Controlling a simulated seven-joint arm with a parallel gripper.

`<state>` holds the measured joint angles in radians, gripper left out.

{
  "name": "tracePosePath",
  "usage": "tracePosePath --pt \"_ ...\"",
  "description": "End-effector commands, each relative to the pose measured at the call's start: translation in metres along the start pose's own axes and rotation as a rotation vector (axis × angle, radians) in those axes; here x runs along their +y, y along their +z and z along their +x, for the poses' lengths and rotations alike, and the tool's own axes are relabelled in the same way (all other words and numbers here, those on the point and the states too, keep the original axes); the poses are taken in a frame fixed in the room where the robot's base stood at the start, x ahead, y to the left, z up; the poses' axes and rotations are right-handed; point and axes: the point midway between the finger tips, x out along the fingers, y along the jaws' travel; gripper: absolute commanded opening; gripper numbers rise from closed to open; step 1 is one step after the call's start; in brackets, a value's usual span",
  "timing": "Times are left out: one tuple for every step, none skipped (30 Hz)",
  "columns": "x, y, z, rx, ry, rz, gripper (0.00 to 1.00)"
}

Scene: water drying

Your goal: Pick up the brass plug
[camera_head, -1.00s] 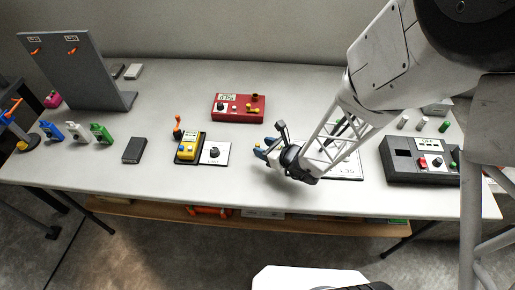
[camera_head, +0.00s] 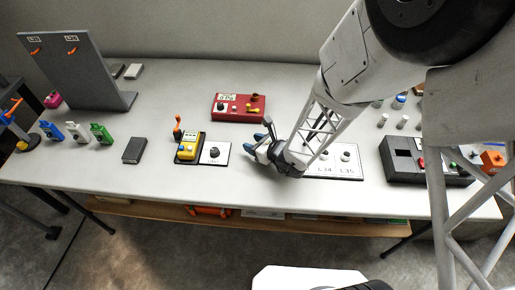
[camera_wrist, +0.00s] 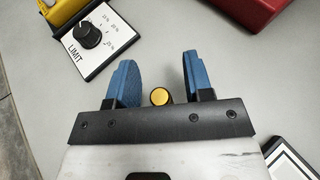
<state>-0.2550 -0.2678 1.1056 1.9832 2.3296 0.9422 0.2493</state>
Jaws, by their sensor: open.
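The brass plug (camera_wrist: 160,96) shows in the wrist view as a small upright cylinder with a round yellow top. It appears between the two blue fingers of my gripper (camera_wrist: 159,70), close to the palm edge, with a gap on each side. My gripper is open and holds nothing. In the head view my gripper (camera_head: 258,136) is low over the table, right of the LIMIT dial panel, and the plug is hidden behind it. How far the fingers are above the table is hard to tell.
The LIMIT dial panel (camera_head: 214,153) and yellow box (camera_head: 189,146) stand left of my gripper. A red box (camera_head: 238,107) with brass fittings is behind. A white labelled panel (camera_head: 335,163) lies to the right, near a dark control box (camera_head: 400,158). Table between is clear.

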Motion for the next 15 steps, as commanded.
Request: tracePosePath --pt "0.0000 -0.0001 -0.0001 0.000 0.000 0.000 0.47" --pt "0.0000 -0.0001 -0.0002 0.000 0.000 0.000 0.47" --pt "0.0000 -0.0001 -0.0002 0.000 0.000 0.000 0.47" --pt "0.0000 -0.0001 -0.0002 0.000 0.000 0.000 0.47" --pt "0.0000 -0.0001 -0.0002 0.000 0.000 0.000 0.47" --pt "0.0000 -0.0002 -0.0003 0.000 0.000 0.000 0.47" --pt "0.0000 -0.0001 -0.0003 0.000 0.000 0.000 0.47" --pt "0.0000 -0.0002 -0.0003 0.000 0.000 0.000 0.47" --pt "0.0000 -0.0002 -0.0003 0.000 0.000 0.000 0.47" --pt "0.0000 -0.0002 -0.0003 0.000 0.000 0.000 0.47" --pt "0.0000 -0.0002 -0.0003 0.000 0.000 0.000 0.47" --pt "0.0000 -0.0002 -0.0004 0.000 0.000 0.001 0.47" --pt "0.0000 -0.0002 -0.0004 0.000 0.000 0.001 0.47" --pt "0.0000 -0.0002 -0.0004 0.000 0.000 0.001 0.42" --pt "0.0000 -0.0002 -0.0004 0.000 0.000 0.001 0.36"
